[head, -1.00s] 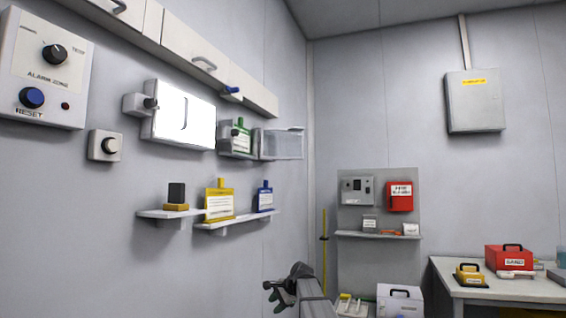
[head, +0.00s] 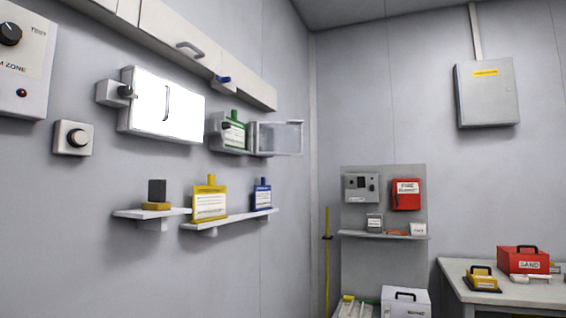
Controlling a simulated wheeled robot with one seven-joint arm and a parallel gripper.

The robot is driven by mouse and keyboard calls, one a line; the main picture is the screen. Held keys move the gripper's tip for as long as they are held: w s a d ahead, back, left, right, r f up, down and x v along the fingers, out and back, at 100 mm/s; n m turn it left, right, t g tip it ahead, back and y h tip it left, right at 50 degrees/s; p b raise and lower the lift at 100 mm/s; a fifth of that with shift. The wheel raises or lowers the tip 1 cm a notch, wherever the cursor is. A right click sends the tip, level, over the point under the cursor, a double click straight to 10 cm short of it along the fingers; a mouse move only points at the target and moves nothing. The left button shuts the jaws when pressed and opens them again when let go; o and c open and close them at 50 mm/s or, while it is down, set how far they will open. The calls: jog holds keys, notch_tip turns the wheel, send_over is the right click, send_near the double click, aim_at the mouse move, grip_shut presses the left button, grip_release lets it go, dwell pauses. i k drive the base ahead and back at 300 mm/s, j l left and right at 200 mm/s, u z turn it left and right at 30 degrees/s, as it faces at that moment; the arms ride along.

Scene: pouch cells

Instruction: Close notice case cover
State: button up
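The notice case (head: 215,127) appears to be the small grey box on the left wall. A green tagged pouch (head: 235,131) with a white label stands in it. Its clear, grey-framed cover (head: 279,138) stands open, swung out to the right of the box. The cover's hinge line is too small to make out. My gripper is not in view.
A bright white panel with a handle (head: 161,104) is left of the case. Below are small shelves (head: 233,221) with a yellow pouch (head: 210,199) and a blue pouch (head: 262,195). Overhead cabinets (head: 205,50) run above. A table (head: 505,294) stands at right.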

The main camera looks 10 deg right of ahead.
aim_at(291, 123)
jog(key=i+l, duration=0.9)
jog(key=l, duration=0.2)
jog(key=k+j, duration=0.1)
jog(key=j, duration=0.65)
jog(key=u, duration=0.05)
